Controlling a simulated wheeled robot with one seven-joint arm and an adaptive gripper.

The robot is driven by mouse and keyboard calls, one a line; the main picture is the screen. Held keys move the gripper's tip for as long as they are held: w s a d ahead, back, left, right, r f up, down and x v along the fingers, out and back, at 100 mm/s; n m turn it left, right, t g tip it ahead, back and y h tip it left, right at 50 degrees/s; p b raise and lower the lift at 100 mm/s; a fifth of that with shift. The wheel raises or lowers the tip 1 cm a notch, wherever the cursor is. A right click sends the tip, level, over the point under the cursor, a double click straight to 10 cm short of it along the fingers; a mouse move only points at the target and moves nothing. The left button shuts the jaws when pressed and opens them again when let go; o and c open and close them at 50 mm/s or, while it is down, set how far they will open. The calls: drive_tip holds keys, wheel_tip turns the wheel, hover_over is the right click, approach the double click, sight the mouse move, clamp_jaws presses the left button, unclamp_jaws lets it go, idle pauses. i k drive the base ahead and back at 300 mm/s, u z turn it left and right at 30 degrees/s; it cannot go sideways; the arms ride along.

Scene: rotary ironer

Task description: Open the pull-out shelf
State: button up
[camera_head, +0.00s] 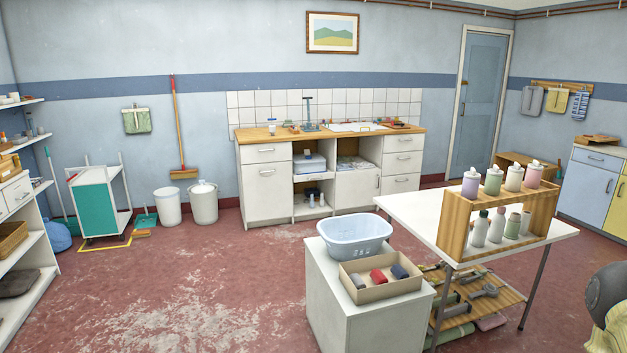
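I cannot tell for certain which part is the pull-out shelf. The long white counter (268,210) against the back wall has a wooden top, closed drawers at both ends and open compartments in the middle. A shelf board (309,176) crosses one open compartment, with folded cloths and a box above it. A low wooden shelf (508,298) lies under the white table at the right, with metal tools on it. My gripper is not in view.
A white cabinet (372,328) in front carries a blue basin (355,229) and a cardboard box (383,291). The white table (405,207) holds a wooden bottle rack (457,226). White bins (203,203) and a trolley (93,205) stand left. The red floor between is clear.

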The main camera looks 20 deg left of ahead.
sight(327, 174)
drive_tip(key=u, duration=1.35)
drive_tip(key=i, duration=6.15)
drive_tip(key=z, duration=2)
drive_tip(key=i, duration=0.9)
drive_tip(key=u, duration=0.1)
